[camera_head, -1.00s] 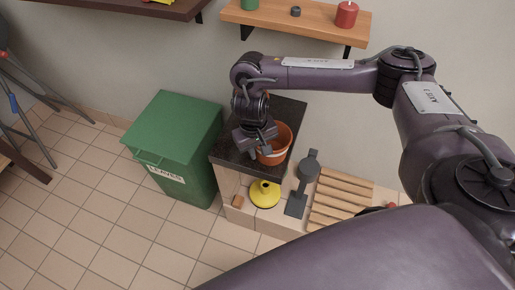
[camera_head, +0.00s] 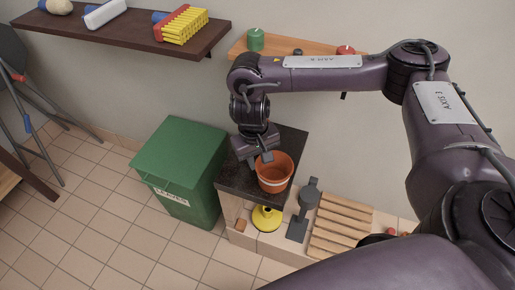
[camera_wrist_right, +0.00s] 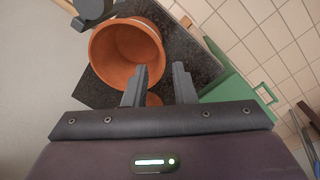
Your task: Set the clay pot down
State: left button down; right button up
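The orange-brown clay pot (camera_head: 274,174) stands upright on the dark stone top (camera_head: 236,178) of a low unit beside the green bin. It appears empty in the right wrist view (camera_wrist_right: 124,50). My right gripper (camera_head: 262,156) is at the pot's back-left rim. In the right wrist view its two fingers (camera_wrist_right: 160,74) are apart with a clear gap. The left finger overlaps the pot's rim in the picture, and the other finger is outside the pot over the dark top. I cannot tell whether a finger touches the pot. My left gripper is out of view.
The green lidded bin (camera_head: 181,164) stands left of the stone top. A yellow round object (camera_head: 266,218), a grey long-bodied tool (camera_head: 303,209) and a wooden slatted rack (camera_head: 340,226) lie in front and to the right. Wall shelves (camera_head: 128,33) are above.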

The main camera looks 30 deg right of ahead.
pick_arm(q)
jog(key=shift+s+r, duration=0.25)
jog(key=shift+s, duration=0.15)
pick_arm(e)
jog(key=shift+r, duration=0.9)
